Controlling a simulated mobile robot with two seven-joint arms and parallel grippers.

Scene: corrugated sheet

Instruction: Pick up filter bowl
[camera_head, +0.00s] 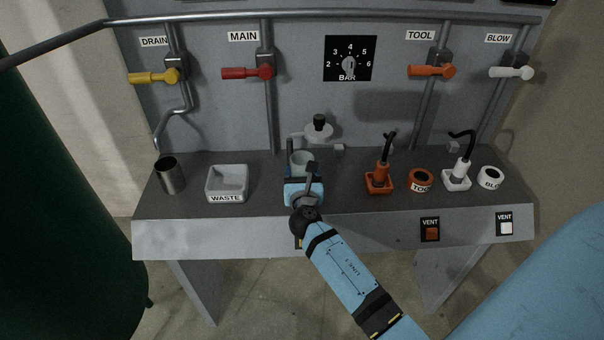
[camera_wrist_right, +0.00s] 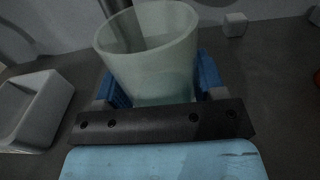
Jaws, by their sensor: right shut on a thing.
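The filter bowl is a pale greenish, translucent cup with an open top. In the head view the filter bowl (camera_head: 301,159) shows just beyond my right gripper (camera_head: 302,171), near the middle of the bench. In the right wrist view the filter bowl (camera_wrist_right: 150,62) stands between the blue fingers of my right gripper (camera_wrist_right: 160,85), one on each side. The right gripper is shut on the bowl. The bowl looks slightly tilted in the wrist view; I cannot tell whether its base touches the bench. My left gripper is not in view.
A white filter head with a black knob (camera_head: 319,125) is on the panel behind the bowl. A WASTE tray (camera_head: 227,182) and metal cup (camera_head: 170,175) stand left. Orange (camera_head: 379,182) and white (camera_head: 457,180) plug holders and rings stand right. Valve handles and pipes line the panel.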

